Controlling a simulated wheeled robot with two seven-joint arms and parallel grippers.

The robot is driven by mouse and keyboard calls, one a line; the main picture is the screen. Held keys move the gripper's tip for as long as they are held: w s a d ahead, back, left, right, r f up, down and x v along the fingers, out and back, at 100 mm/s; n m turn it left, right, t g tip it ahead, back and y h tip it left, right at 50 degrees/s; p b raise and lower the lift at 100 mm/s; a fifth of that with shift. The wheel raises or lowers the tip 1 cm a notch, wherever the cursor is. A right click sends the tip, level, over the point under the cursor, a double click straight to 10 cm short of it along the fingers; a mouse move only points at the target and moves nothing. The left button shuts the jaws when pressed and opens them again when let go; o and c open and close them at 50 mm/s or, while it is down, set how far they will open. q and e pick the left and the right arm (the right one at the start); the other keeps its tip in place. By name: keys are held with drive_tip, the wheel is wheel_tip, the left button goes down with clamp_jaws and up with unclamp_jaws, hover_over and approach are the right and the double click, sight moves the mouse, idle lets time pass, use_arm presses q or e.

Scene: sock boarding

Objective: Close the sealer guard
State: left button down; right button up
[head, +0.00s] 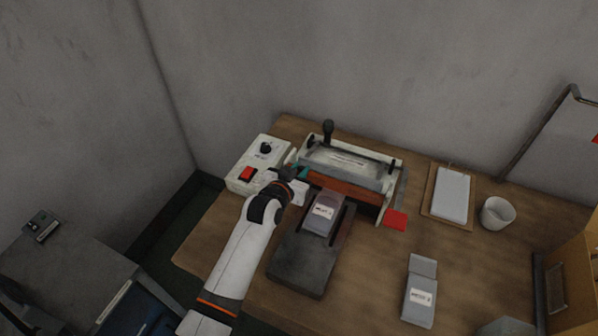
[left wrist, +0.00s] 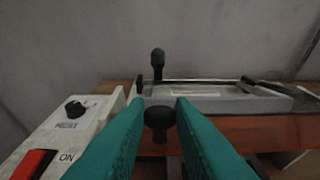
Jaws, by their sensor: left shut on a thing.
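The sealer (head: 350,158) is a pale bench machine at the back of the wooden table, with a black lever knob (head: 328,127) standing up at its back left. A reddish-brown guard panel (head: 345,188) lies along its front; it also shows in the left wrist view (left wrist: 260,133). My left gripper (head: 299,172) is at the sealer's front left corner. In the left wrist view its teal fingers (left wrist: 158,112) are shut on a black round knob (left wrist: 158,119) in front of the panel. The knob's stem is partly hidden. My right gripper is not in view.
A control box (head: 257,165) with a dial and red switch stands left of the sealer. A dark stand (head: 302,262) bears a grey labelled packet (head: 323,213). Another packet (head: 420,291), a red pad (head: 396,220), a clipboard (head: 450,194) and a white cup (head: 497,213) lie to the right.

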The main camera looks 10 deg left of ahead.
use_arm(q)
drive_tip(key=shift+s+a+f+t+h+b, duration=0.1)
drive_tip(key=shift+s+f+t+h+b, duration=0.45)
drive_tip(key=shift+b, duration=1.7)
drive_tip(key=shift+a+f+t+h+b, duration=0.1)
drive_tip(key=shift+f+t+b, duration=0.6)
drive_tip(key=shift+t+b, duration=1.2)
drive_tip(key=shift+s+a+f+t+h+b, duration=0.1)
drive_tip(key=shift+s+f+t+h+b, duration=0.35)
drive_tip(key=shift+b, duration=2.2)
drive_tip(key=shift+w+f, duration=0.1)
drive_tip(key=shift+w, duration=0.1)
drive_tip(key=c, duration=1.3)
unclamp_jaws()
drive_tip(key=shift+b+v, duration=0.8)
drive_tip(key=shift+v, duration=5.15)
drive_tip(key=shift+d, duration=0.1)
